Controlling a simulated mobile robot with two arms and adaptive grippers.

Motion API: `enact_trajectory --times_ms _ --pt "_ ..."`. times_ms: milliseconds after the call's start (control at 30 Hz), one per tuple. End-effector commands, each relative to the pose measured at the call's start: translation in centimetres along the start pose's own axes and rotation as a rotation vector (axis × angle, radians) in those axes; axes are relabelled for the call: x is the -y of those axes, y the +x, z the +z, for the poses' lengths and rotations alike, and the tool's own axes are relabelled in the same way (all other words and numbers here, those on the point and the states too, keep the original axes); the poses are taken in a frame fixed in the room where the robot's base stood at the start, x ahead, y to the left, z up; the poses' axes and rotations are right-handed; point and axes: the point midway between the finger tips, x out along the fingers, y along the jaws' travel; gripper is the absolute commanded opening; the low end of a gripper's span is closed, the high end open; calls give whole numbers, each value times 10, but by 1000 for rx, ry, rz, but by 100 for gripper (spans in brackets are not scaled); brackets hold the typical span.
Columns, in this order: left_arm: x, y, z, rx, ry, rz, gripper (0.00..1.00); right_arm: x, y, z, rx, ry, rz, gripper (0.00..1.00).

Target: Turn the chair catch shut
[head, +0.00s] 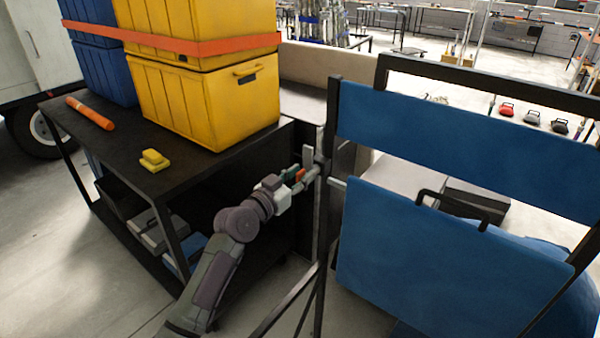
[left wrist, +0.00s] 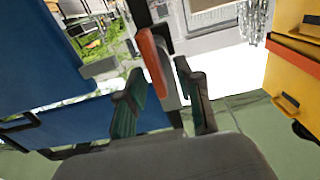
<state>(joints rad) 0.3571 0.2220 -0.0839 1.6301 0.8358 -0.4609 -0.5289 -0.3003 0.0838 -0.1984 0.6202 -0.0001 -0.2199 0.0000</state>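The chair (head: 455,140) has blue panels on a black frame and stands at the right in the head view. Its blue panel fills the left of the left wrist view (left wrist: 45,55). The chair catch (left wrist: 153,60) is an orange-red lever with a grey body, by a dark post. A small orange part of it shows in the head view (head: 300,175), partly hidden by my fingers. My left gripper (head: 292,178) is at the catch. In the left wrist view its fingers (left wrist: 163,100) are apart, with the lever's end between them. Contact is unclear. My right gripper is not in view.
A black cart (head: 110,155) stands left of the chair, close to my left arm. It carries yellow (head: 210,105) and blue crates (head: 103,72) under an orange strap, an orange bar (head: 90,113) and a yellow block (head: 154,160). Floor is clear at the lower left.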

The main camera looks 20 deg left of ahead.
Motion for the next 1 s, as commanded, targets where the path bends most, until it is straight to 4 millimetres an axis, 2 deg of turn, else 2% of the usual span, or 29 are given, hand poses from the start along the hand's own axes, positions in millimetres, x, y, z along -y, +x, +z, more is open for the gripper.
enact_trajectory --times_ms 267,500,1000 --pt "0 2 0 0 0 0 35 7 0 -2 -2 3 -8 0" --pt "0 1 0 1 0 0 0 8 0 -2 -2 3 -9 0" --pt "0 1 1 1 15 0 0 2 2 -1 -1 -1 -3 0"
